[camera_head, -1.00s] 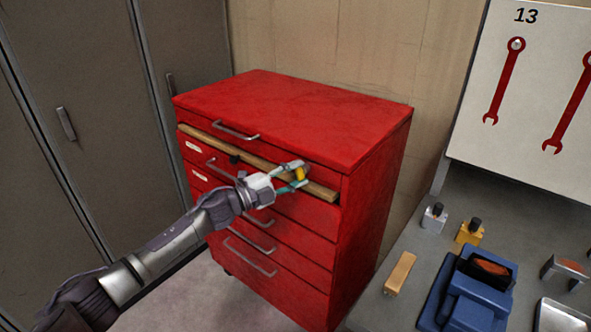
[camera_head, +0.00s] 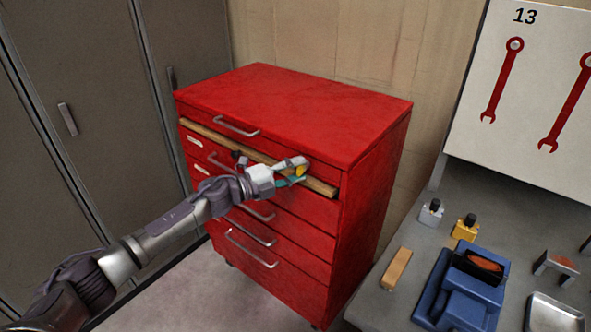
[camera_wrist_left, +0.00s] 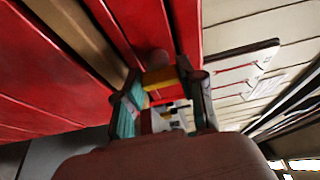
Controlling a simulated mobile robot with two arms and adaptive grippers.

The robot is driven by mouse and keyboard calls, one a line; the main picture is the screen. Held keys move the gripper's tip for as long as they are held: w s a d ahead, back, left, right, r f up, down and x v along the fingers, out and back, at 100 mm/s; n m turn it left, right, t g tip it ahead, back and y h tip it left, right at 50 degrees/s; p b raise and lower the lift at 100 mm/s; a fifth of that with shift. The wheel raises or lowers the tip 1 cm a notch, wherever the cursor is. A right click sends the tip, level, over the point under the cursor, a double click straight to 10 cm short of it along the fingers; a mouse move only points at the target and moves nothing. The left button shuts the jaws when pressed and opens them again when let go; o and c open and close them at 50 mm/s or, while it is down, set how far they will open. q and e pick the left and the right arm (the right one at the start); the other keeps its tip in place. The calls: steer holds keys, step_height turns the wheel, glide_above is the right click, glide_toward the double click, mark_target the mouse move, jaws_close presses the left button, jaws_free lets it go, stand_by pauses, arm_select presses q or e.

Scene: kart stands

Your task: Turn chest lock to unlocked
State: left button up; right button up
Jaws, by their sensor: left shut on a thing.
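The red chest (camera_head: 290,115) stands against the back wall, with several drawers and metal bar handles on its front. My left gripper (camera_head: 298,171) is at the upper right of the chest's front. It is shut on a small yellow piece, the chest lock (camera_head: 300,170), just above a wooden bar. In the left wrist view the yellow lock (camera_wrist_left: 160,78) sits between the teal-padded fingers of the gripper (camera_wrist_left: 162,105), close against the red front. The lock's exact angle is hard to tell. My right gripper is not in view.
A wooden bar (camera_head: 225,143) runs across the chest's upper front. Grey lockers (camera_head: 70,120) stand at left. A grey bench (camera_head: 400,300) at right holds a blue vise-like block (camera_head: 465,290), a wooden block (camera_head: 396,268) and small bottles. A wrench board (camera_head: 530,90) hangs above it.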

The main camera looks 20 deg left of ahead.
arm_select(q)
steer(key=shift+f, duration=0.1)
steer(key=o, duration=1.1)
steer(key=shift+o, duration=0.2)
steer(key=shift+s+a, duration=0.1)
steer(key=v, duration=1.1)
steer(key=shift+s+a, duration=0.25)
steer(key=shift+a, duration=0.05)
